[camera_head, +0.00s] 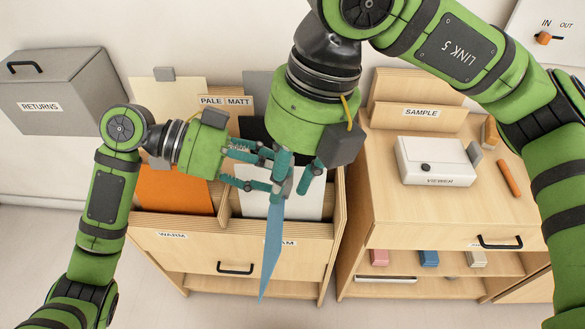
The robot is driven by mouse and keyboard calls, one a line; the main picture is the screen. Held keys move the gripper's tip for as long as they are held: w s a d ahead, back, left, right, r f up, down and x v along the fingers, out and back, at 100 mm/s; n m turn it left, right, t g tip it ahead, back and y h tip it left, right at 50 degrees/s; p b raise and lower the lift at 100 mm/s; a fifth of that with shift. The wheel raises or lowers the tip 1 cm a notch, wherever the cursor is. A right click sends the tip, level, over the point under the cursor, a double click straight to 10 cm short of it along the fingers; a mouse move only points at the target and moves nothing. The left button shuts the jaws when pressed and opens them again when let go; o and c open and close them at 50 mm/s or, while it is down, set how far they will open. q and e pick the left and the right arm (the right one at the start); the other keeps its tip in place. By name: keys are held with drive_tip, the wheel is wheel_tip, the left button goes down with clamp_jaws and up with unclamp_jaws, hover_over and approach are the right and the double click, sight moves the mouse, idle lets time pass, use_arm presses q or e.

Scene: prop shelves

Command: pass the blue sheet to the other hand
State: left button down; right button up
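My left gripper (271,170) reaches in from the left at the same height. Its two fingers are spread apart, one above the other, with their tips close to the sheet's upper part. The overlapping fingers hide part of the contact.
Behind is a wooden bin (200,228) labelled WARM, with an orange sheet (172,192) and a white sheet (300,203). A grey RETURNS box (60,92) is at left. At right, a wooden cabinet (400,218) bears a white viewer (435,160) and a SAMPLE holder (421,113).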

sight(278, 224)
drive_tip(key=x, duration=0.8)
drive_tip(key=w+d+x, duration=0.1)
drive_tip(key=x, duration=0.3)
clamp_jaws()
use_arm(q)
drive_tip(key=c, duration=0.5)
unclamp_jaws()
drive_tip(key=shift+c, duration=0.2)
use_arm(e)
drive_tip(key=shift+t, duration=0.3)
use_arm(q)
drive_tip(key=shift+a, duration=0.1)
